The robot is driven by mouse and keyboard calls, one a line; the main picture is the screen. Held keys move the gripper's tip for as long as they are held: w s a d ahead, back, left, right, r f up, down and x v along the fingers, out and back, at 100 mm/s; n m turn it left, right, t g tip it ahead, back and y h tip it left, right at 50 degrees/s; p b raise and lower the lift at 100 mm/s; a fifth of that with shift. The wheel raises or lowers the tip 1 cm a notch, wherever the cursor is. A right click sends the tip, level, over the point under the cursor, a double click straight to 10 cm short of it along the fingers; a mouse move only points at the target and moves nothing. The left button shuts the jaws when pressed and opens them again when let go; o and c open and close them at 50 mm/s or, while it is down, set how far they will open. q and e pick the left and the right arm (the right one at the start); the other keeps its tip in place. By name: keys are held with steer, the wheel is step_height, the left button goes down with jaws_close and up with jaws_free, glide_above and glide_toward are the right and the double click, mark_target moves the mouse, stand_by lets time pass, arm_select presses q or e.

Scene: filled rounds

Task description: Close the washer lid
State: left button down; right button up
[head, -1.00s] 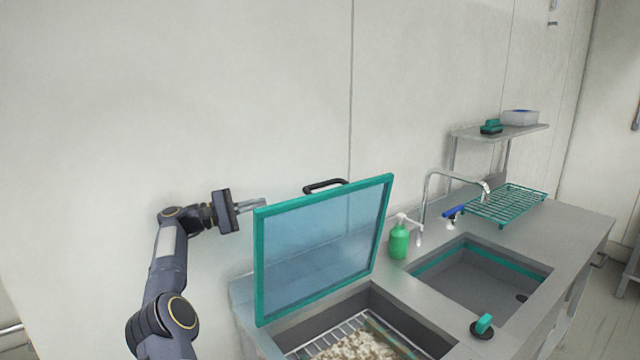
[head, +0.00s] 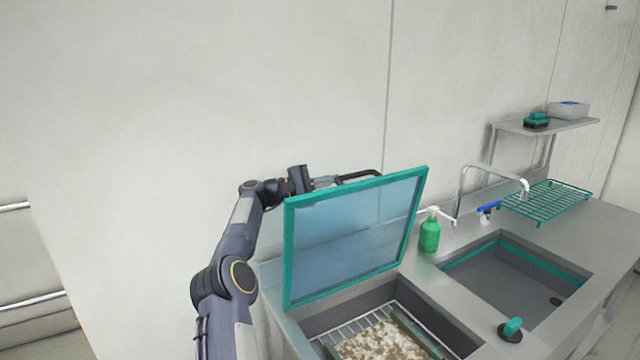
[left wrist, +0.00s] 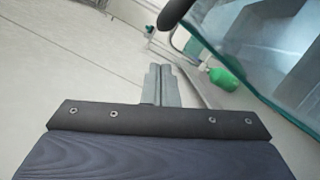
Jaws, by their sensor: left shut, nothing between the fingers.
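The washer lid (head: 352,238) is a clear panel in a teal frame, standing open and tilted up over the washer basin (head: 310,328). A black handle (head: 360,175) is on the far side of its top edge. My left gripper (head: 326,182) is shut and empty, behind the lid's top left corner and close to the handle's left end. Whether it touches the lid cannot be told. In the left wrist view the shut fingers (left wrist: 162,85) show, with the dark handle end (left wrist: 172,14) and the lid (left wrist: 275,50) beyond to the right. My right gripper is not in view.
A wire rack with a speckled, pale load (head: 385,342) lies in the washer basin. To the right are a green soap bottle (head: 430,236), a tap (head: 490,168), a sink (head: 510,280), a teal drying rack (head: 548,202) and a wall shelf (head: 550,127). The wall is close behind the lid.

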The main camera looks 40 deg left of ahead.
arm_select(q)
steer(key=shift+s+d+r, duration=0.2)
steer(key=shift+d+r, duration=0.05)
steer(key=shift+d, duration=0.35)
steer(key=shift+s+d+r, duration=0.15)
steer(key=shift+d+r, duration=0.1)
steer(key=shift+d, duration=0.3)
